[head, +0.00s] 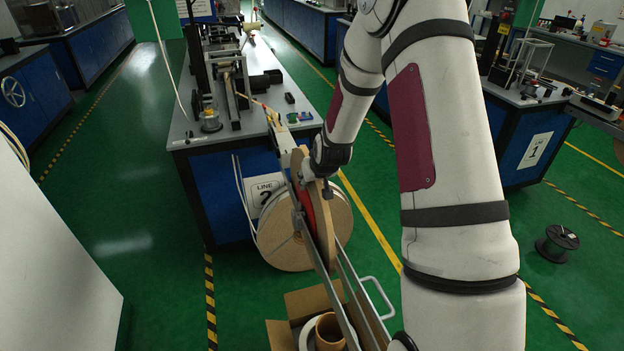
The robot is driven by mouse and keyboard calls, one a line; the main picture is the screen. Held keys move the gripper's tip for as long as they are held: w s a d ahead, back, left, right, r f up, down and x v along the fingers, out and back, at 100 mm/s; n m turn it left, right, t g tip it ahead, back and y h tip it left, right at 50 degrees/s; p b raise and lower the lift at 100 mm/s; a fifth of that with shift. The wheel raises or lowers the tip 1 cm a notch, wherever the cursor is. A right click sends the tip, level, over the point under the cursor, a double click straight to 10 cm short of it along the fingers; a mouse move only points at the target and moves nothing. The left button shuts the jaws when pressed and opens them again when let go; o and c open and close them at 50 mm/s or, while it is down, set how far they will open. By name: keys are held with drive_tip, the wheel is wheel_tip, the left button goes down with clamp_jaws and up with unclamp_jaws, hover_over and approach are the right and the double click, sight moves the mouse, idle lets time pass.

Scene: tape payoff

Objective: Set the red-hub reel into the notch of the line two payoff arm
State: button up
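The red-hub reel (318,213) stands on edge in the head view, with tan flanges and red showing between them. It is at the grey metal bars of what looks like the line two payoff arm (348,287), in front of the bench with the "LINE 2" sign (265,190). The notch is hidden, so I cannot tell whether the reel is seated. My gripper (331,184) is at the reel's upper right rim, overlapping it in the picture. Its fingertips are small and partly hidden, so I cannot tell whether they grip the flange.
A large pale reel (283,243) stands behind the red-hub reel. An open cardboard box (281,335) with rolls sits below on the floor. The left aisle is clear.

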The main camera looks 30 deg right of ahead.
drive_tip(key=v, duration=1.2)
idle(0.5)
